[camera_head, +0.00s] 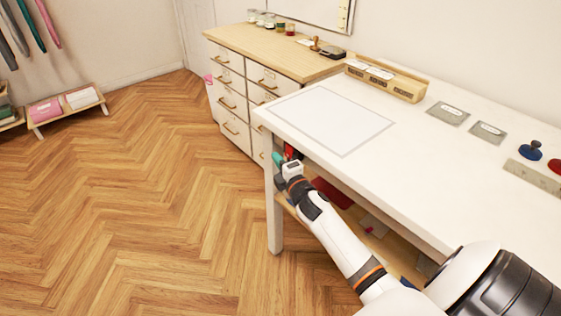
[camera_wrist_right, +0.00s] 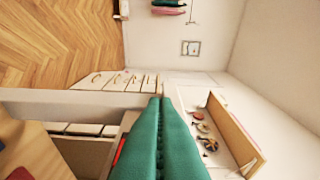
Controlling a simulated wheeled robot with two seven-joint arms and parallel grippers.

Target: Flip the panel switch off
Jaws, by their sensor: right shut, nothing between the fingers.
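A flat white panel (camera_head: 330,120) with a thin grey border lies on the white table (camera_head: 450,190) near its far left end. I cannot make out a switch in either view, nor tell whether the panel is lit. My right gripper (camera_head: 278,158) is low beside the table's edge, near its left corner, below the level of the top. Its green fingers (camera_wrist_right: 162,130) are shut with nothing between them. A small red thing (camera_head: 291,150) shows just behind the gripper, partly hidden. My left gripper is not in view.
A drawer cabinet (camera_head: 245,90) stands beyond the table. A lower shelf (camera_head: 385,238) under the tabletop holds a red item (camera_head: 333,193). A wooden holder (camera_head: 385,80) and grey plates (camera_head: 447,113) lie along the table's back. The wooden floor (camera_head: 130,200) at left is clear.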

